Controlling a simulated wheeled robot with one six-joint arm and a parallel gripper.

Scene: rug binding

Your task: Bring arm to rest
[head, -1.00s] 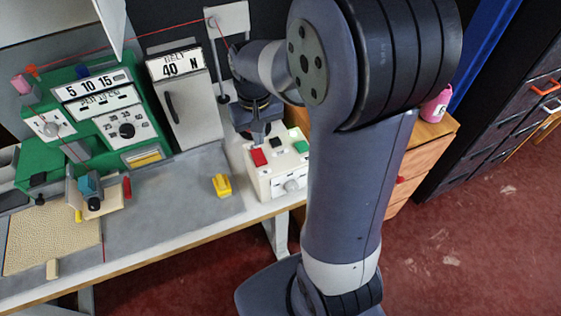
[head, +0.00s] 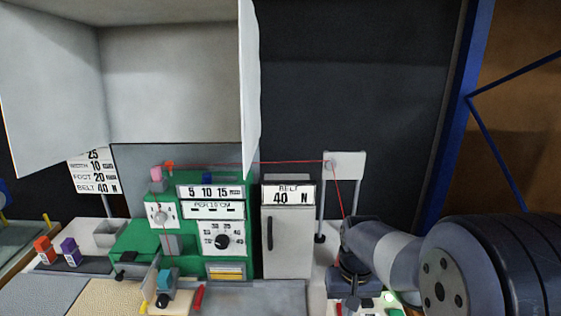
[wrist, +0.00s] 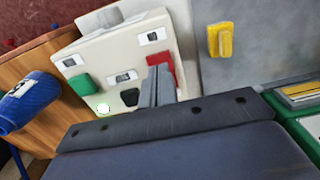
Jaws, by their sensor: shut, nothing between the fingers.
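My gripper (wrist: 157,86) is shut and empty in the wrist view, its fingers together over the pale control box (wrist: 105,55). The tips are beside the red button (wrist: 162,70); whether they touch the box I cannot tell. The box also carries a green button (wrist: 82,85), a black button (wrist: 130,97) and a small glowing lamp (wrist: 103,109). In the head view my arm reaches in from the lower right, bent, with the gripper (head: 352,298) low at the bench; its fingertips are hard to make out there.
A green machine (head: 140,240) and a grey belt unit (head: 287,235) stand left of my arm. A red thread runs to a post (head: 345,170). An open wall cabinet (head: 170,80) hangs above. A yellow piece (wrist: 221,40) and a blue bottle (wrist: 30,105) flank the control box.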

